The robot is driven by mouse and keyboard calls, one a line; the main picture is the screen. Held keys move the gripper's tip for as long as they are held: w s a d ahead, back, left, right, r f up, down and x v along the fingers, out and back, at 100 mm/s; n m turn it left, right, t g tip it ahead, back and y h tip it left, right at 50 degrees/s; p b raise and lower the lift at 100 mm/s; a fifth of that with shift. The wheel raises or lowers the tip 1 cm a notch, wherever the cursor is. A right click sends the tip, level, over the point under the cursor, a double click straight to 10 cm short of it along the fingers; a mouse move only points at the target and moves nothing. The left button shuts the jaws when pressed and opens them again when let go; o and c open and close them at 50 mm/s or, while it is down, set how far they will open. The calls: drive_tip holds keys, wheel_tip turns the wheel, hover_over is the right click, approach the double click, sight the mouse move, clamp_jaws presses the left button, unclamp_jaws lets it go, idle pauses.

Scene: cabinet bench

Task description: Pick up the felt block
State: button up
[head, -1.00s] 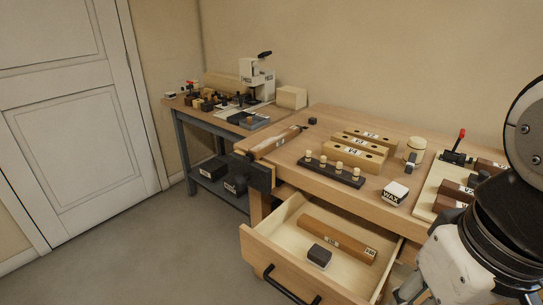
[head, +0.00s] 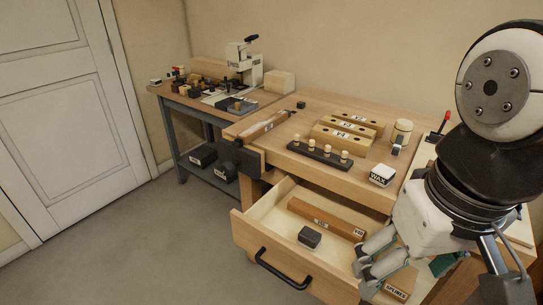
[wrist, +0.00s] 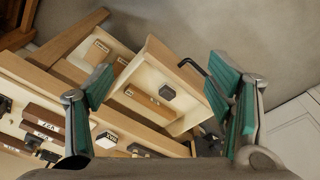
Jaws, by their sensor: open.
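A small dark block with a paler grey label (head: 309,237) lies in the open drawer (head: 268,252), near its front left; its lettering is too small to read, but it fits the felt block. In the wrist view the block (wrist: 167,92) shows between my spread fingers, farther off. My gripper (head: 364,262) is open and empty, above the right part of the drawer, to the right of the block and apart from it. In the wrist view its green-padded fingers (wrist: 162,80) stand wide apart.
A long brown bar (head: 326,218) lies behind the block in the drawer, and a labelled wooden piece (head: 398,284) lies at its right. The drawer handle (head: 285,268) sticks out in front. A wax box (head: 382,175) and a dark peg rack (head: 318,155) stand on the bench above.

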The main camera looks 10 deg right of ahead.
drive_tip(key=w+d+m+h+p, duration=0.1)
drive_tip(key=w+d+m+p, duration=0.15)
drive_tip(key=w, duration=0.75)
drive_tip(key=m+g+y+p, duration=0.1)
drive_tip(key=m+p, duration=0.2)
drive_tip(key=m, duration=0.3)
hover_over(310, 234)
drive_tip(key=s, duration=0.1)
wheel_tip(310, 234, down, 19)
wheel_tip(310, 234, down, 8)
drive_tip(key=shift+f+b, duration=0.15)
drive_tip(key=shift+b, duration=0.25)
drive_tip(key=f, duration=0.2)
drive_tip(key=w+f, duration=0.1)
drive_tip(key=f, duration=0.1)
drive_tip(key=shift+f, duration=0.6)
drive_tip(key=shift+c, duration=0.6)
drive_tip(key=c, duration=1.1)
